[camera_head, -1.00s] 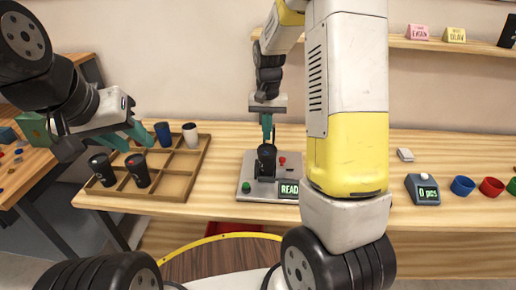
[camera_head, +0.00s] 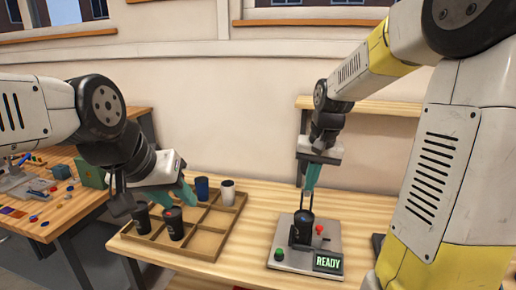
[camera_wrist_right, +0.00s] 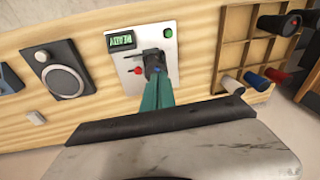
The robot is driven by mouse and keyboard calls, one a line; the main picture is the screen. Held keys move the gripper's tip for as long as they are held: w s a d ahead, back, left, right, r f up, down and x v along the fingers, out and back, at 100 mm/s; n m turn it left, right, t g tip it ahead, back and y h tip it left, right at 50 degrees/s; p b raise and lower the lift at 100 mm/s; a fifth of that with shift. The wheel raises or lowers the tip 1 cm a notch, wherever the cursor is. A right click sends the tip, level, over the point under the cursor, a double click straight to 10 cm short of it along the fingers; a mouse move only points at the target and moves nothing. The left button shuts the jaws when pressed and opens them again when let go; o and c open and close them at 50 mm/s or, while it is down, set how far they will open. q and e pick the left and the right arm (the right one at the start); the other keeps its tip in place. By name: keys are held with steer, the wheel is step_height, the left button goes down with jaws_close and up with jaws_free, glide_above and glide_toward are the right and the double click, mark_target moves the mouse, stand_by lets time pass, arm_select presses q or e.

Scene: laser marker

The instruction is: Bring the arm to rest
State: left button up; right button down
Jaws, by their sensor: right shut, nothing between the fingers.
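My right gripper (camera_head: 309,189) points down over the laser marker (camera_head: 330,242), just above a dark upright part (camera_head: 302,232) on its plate. Its teal fingers (camera_wrist_right: 157,82) are together and empty in the right wrist view. I cannot tell whether that dark part is a cup or belongs to the machine. The marker's display reads READY and has a green and a red button by it. My left gripper (camera_head: 187,192) hangs over the left part of the wooden tray (camera_head: 208,250), close to the cups; its jaw gap is not clear.
The divided tray holds two black cups (camera_head: 174,224), a blue cup (camera_head: 202,188) and a white cup (camera_head: 227,192). A side table (camera_head: 75,211) with small items stands at the left. A shelf (camera_head: 375,110) runs along the back wall. Table between tray and marker is clear.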

steer(key=s+a+r+n+t, duration=0.1)
steer(key=s+r+t, duration=0.1)
steer(key=s, duration=0.6)
steer(key=s+a+r+n+t+y, duration=0.1)
steer(key=s+r+t, duration=0.1)
steer(key=s+r, duration=0.3)
steer(key=s, duration=0.4)
steer(key=shift+n, duration=0.4)
